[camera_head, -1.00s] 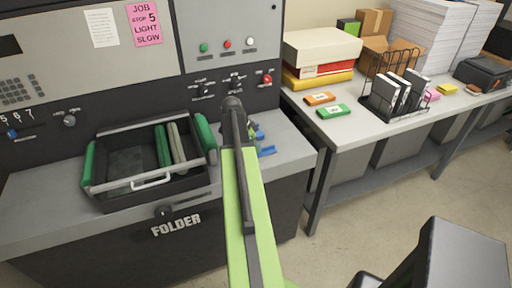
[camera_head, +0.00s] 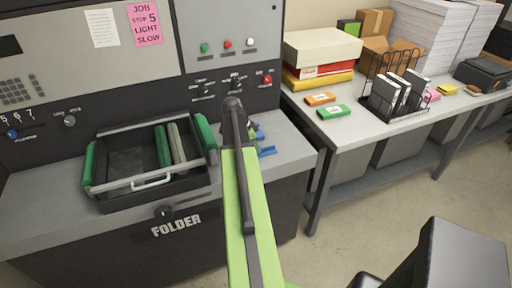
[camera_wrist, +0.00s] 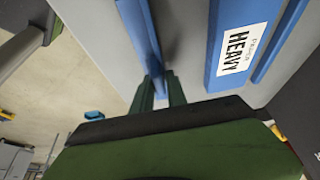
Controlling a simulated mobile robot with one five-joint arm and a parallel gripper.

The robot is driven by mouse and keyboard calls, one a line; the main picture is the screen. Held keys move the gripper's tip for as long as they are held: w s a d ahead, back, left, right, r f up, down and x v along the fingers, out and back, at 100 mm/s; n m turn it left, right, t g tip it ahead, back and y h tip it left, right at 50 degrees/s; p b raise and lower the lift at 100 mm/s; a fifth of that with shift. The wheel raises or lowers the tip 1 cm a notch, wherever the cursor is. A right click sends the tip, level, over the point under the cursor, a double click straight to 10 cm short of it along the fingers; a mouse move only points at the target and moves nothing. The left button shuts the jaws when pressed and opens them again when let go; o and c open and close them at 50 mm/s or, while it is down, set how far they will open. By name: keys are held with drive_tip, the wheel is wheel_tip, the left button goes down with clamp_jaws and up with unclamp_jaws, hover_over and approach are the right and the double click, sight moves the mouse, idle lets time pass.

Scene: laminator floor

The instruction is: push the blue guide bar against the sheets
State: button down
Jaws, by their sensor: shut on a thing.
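A long blue bar (camera_wrist: 139,25), which looks like the guide bar, runs down to my gripper in the wrist view. My gripper (camera_wrist: 158,88) has dark green fingers shut on the bar's near end. To its right lies a wider blue piece (camera_wrist: 222,70) with a white label reading "HEAVY", apart from the bar. In the head view, small blue parts (camera_head: 266,151) show on the grey ledge just right of my arm. My arm hides most of that spot, and the fingers cannot be made out there. I cannot make out the sheets for certain.
A thin blue strip (camera_wrist: 279,40) runs beside the labelled piece. A black tray (camera_head: 122,192) with green and grey rollers sits left of my arm on the folder machine's ledge (camera_head: 40,205). A table (camera_head: 345,133) with boxes and a wire rack stands at right.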

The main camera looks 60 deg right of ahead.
drive_tip(key=shift+s+a, duration=0.15)
drive_tip(key=shift+a, duration=0.05)
drive_tip(key=w+d, duration=0.1)
drive_tip(key=w, duration=0.1)
drive_tip(key=w+d, duration=0.2)
drive_tip(key=shift+d, duration=0.1)
drive_tip(key=c, duration=1.4)
unclamp_jaws()
drive_tip(key=p+v, duration=0.7)
drive_tip(key=v, duration=0.1)
drive_tip(key=shift+s, duration=0.1)
